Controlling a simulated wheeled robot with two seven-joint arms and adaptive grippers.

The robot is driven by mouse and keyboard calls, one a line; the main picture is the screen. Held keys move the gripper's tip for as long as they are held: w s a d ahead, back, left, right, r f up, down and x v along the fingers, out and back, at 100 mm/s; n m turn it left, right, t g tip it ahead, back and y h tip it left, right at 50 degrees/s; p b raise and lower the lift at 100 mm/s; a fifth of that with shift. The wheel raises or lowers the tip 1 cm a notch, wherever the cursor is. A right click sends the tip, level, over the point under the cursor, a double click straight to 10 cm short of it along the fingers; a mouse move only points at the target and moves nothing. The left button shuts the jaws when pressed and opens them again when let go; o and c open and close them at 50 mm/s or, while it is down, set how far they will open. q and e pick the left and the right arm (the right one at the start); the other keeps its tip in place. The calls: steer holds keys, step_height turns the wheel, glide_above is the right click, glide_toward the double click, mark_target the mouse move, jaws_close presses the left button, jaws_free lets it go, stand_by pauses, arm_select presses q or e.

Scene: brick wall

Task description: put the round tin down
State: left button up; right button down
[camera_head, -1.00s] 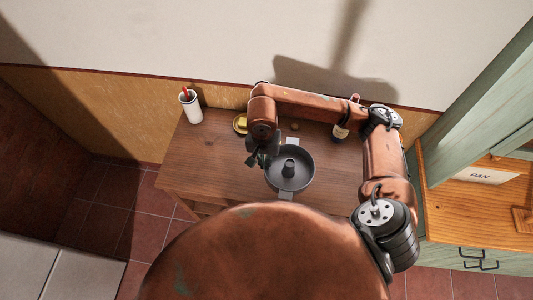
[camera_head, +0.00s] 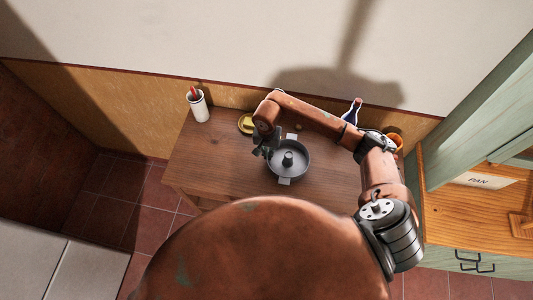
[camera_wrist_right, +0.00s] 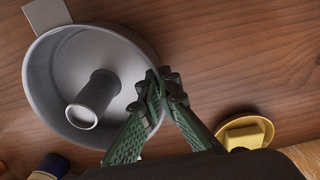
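The round tin (camera_head: 297,172) is a grey ring pan with a centre tube and flat tabs on two sides. It sits upright, low over the wooden table (camera_head: 205,158); I cannot tell whether its base touches the wood. My right gripper (camera_head: 268,152) is at the tin's left edge in the head view. In the right wrist view, the gripper's green fingers (camera_wrist_right: 161,88) straddle the wall of the tin (camera_wrist_right: 60,65), one inside and one outside, closed on the rim. My left gripper is out of view.
A yellow dish (camera_head: 246,124) with a yellow block stands behind the gripper. A white holder (camera_head: 199,108) with a red item stands at the back left. A bottle (camera_head: 352,110) and an orange pot (camera_head: 397,140) stand at the right. The table's left part is clear.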

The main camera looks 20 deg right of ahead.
steer(key=c, duration=2.6)
jaws_free()
steer(key=shift+f, duration=0.2)
steer(key=shift+c, duration=0.2)
steer(key=o, duration=0.5)
steer(key=shift+r, duration=0.15)
